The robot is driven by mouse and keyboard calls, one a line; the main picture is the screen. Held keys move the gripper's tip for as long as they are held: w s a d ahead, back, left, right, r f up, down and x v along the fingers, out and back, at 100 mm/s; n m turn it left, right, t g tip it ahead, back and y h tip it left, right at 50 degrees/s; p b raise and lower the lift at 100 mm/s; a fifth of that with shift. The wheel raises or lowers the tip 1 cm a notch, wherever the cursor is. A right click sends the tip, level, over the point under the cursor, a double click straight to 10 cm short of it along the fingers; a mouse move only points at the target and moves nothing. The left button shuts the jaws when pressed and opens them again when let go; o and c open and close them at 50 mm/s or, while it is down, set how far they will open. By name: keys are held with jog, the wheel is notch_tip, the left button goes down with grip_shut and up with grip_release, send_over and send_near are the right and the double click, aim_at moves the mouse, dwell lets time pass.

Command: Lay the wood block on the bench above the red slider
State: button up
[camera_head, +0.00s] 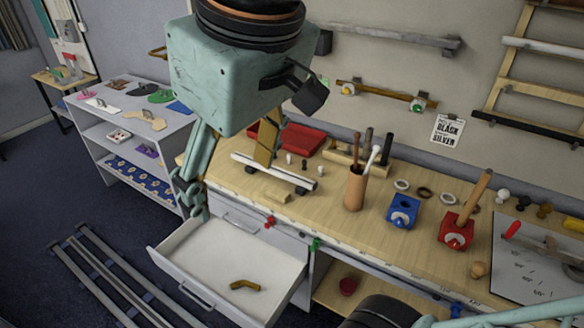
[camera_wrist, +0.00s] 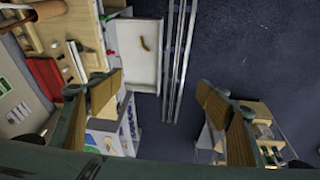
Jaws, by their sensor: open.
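A small pale wood block (camera_head: 277,190) lies flat on the bench top (camera_head: 335,215), close to its front edge. The red slider (camera_head: 270,221) sits on the bench's front edge, just below the block. My gripper (camera_head: 230,188) hangs in the air above the left end of the bench and the open drawer, left of the block and apart from it. Its wood-padded fingers are spread wide in the wrist view (camera_wrist: 165,105), with nothing between them. I cannot clearly make out the block in the wrist view.
The open white drawer (camera_head: 215,250) juts out below and holds a curved brown piece (camera_head: 245,285). A white-topped rail (camera_head: 275,171) stands behind the block, and a brush cup (camera_head: 355,188) to its right. A green slider (camera_head: 314,244) is further right. Metal rails (camera_head: 105,275) lie on the floor.

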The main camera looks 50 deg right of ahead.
jog(key=shift+m, duration=0.8)
jog(key=shift+s+a+f, duration=0.15)
jog(key=shift+s+a, duration=0.05)
jog(key=shift+s, duration=0.55)
jog(key=shift+s+a+f, duration=0.15)
jog(key=shift+s, duration=0.6)
jog(key=shift+s+a+f, duration=0.15)
jog(key=shift+s+a, duration=0.05)
jog(key=shift+s, duration=0.55)
jog(key=shift+s+a, duration=0.1)
jog(key=shift+c, duration=0.2)
